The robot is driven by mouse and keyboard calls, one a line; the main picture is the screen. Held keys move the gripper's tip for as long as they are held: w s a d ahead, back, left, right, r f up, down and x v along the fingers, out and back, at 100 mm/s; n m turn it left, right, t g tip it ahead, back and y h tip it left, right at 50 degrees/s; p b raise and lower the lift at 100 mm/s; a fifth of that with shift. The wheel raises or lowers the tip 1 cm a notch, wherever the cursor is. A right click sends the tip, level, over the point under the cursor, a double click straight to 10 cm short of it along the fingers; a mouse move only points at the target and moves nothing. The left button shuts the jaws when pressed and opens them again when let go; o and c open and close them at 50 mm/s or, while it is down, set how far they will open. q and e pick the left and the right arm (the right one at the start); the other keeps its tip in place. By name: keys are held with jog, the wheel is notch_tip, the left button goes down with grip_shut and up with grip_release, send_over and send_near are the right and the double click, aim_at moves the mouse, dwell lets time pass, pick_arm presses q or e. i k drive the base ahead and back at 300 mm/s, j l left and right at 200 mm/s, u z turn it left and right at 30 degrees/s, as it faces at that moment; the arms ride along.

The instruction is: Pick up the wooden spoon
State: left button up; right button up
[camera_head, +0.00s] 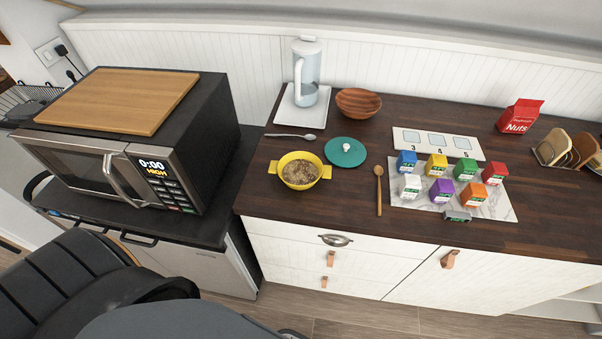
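The wooden spoon (379,193) lies on the dark wooden countertop (330,222), to the right of the yellow pot. Its bowl points to the back and its handle points to the front edge. It lies just left of the marble board (499,205), and nothing covers it. Neither of my grippers is in view.
A yellow pot (299,171) with food stands left of the spoon, and a teal lid (345,152) lies behind it. Several small colored cartons (442,190) stand on the marble board. A wooden bowl (358,103) and a kettle (306,73) are at the back. A microwave (215,150) is left.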

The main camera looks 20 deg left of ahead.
aim_at(378, 169)
jog(key=i+l+u, duration=0.25)
jog(key=l+u, duration=0.15)
jog(key=l, duration=0.5)
jog(key=i+l+u, duration=0.1)
jog(key=l+u, duration=0.25)
jog(key=l, duration=0.6)
jog(key=l+u, duration=0.4)
jog(key=l, duration=0.6)
